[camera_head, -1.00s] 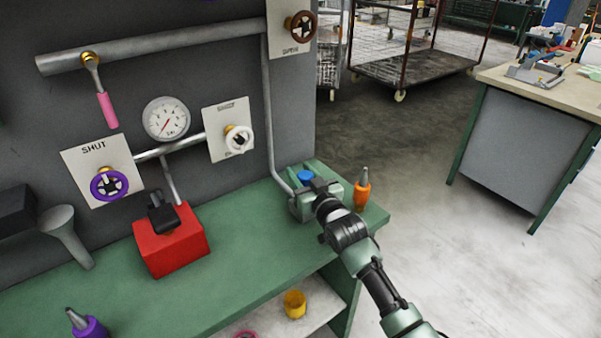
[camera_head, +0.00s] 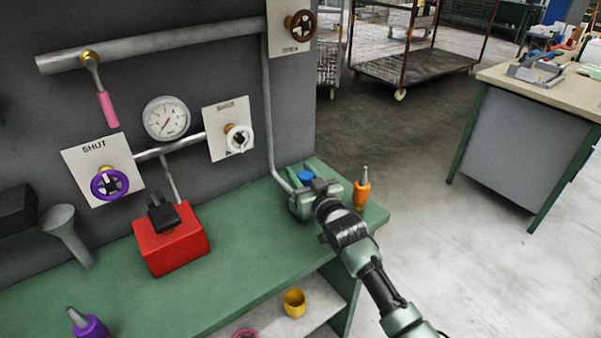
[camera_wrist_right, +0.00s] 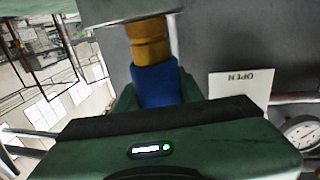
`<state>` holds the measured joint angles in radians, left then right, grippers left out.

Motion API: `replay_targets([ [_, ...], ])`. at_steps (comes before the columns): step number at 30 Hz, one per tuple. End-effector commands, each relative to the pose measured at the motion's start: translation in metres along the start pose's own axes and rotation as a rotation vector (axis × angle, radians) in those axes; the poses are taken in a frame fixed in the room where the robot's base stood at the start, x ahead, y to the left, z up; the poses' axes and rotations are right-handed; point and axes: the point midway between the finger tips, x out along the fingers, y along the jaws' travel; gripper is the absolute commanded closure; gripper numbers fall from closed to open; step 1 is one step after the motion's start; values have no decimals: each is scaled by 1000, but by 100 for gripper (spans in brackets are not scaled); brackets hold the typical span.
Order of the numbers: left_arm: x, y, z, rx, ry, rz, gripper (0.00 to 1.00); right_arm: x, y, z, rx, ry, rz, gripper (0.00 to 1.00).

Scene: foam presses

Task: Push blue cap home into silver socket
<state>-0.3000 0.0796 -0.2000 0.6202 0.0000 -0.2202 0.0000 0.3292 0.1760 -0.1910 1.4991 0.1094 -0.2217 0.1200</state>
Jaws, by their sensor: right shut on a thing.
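The blue cap (camera_head: 305,176) shows between the jaws of my right gripper (camera_head: 308,186), over the far right part of the green bench. In the right wrist view, which looks upside down, my gripper (camera_wrist_right: 157,92) is shut on the blue cap (camera_wrist_right: 155,84). A brass-coloured ribbed piece (camera_wrist_right: 150,42) adjoins the cap. Beyond it, at the top edge, is a silver-grey metal part (camera_wrist_right: 120,10); I cannot tell whether this is the silver socket. In the head view my gripper hides what lies under the cap. My left gripper is not in view.
An orange bottle (camera_head: 362,192) stands close to the right of my gripper. A grey pipe (camera_head: 270,130) runs down the panel just left of it. A red block (camera_head: 168,250) and a grey funnel (camera_head: 63,232) are farther left. The bench top (camera_head: 245,235) between is clear.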

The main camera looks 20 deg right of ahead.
Motion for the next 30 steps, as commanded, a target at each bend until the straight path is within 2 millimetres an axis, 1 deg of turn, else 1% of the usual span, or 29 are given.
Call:
replay_targets([
  [27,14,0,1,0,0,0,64,0,0,23,0,1,0,100],
  [28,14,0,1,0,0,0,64,0,0,23,0,1,0,57],
  [29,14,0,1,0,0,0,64,0,0,23,0,1,0,49],
  [30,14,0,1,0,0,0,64,0,0,23,0,0,0,38],
])
